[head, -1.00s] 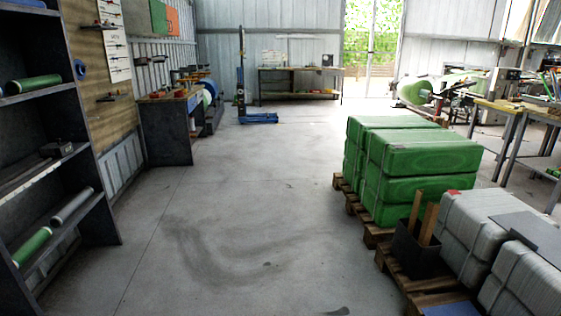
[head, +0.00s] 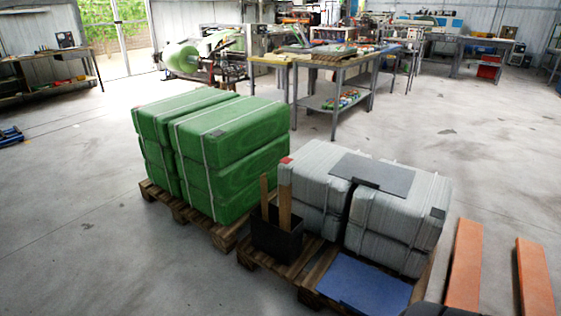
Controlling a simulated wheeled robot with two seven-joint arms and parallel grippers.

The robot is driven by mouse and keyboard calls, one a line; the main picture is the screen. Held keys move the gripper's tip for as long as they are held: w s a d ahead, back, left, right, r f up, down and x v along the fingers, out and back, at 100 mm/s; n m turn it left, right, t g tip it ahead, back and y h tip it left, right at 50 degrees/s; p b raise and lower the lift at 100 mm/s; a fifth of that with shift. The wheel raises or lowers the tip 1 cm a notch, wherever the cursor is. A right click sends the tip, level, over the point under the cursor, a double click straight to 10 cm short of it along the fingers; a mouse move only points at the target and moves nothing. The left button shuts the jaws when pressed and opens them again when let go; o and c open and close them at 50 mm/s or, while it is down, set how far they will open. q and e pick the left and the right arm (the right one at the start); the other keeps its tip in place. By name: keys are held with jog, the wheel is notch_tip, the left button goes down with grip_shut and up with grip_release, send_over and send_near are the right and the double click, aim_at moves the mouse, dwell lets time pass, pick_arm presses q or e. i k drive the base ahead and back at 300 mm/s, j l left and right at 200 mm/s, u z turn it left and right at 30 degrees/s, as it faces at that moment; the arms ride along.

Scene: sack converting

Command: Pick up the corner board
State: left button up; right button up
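Two tan upright strips that look like corner boards, a left one (head: 264,196) and a right one (head: 285,207), stand in an open dark box (head: 276,242). They lean slightly and their lower ends are hidden inside the box. The box stands on a wooden pallet, between the green bales and the grey bales. Neither of my grippers shows in the head view.
Strapped green bales (head: 228,155) stand on a pallet to the left. Strapped grey bales (head: 400,215) stand to the right, with a dark grey sheet (head: 372,174) on top. A blue sheet (head: 363,284) lies in front. Orange beams (head: 465,265) are at right.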

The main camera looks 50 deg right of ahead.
aim_at(285, 192)
jog(key=i+j+z, duration=0.1)
jog(key=i+z, duration=0.35)
jog(key=i+j+z, duration=0.2)
jog(key=z, duration=0.3)
jog(key=i+j+z, duration=0.3)
jog(key=z, duration=0.15)
jog(key=i+j+z, duration=0.25)
jog(key=j+z, duration=0.2)
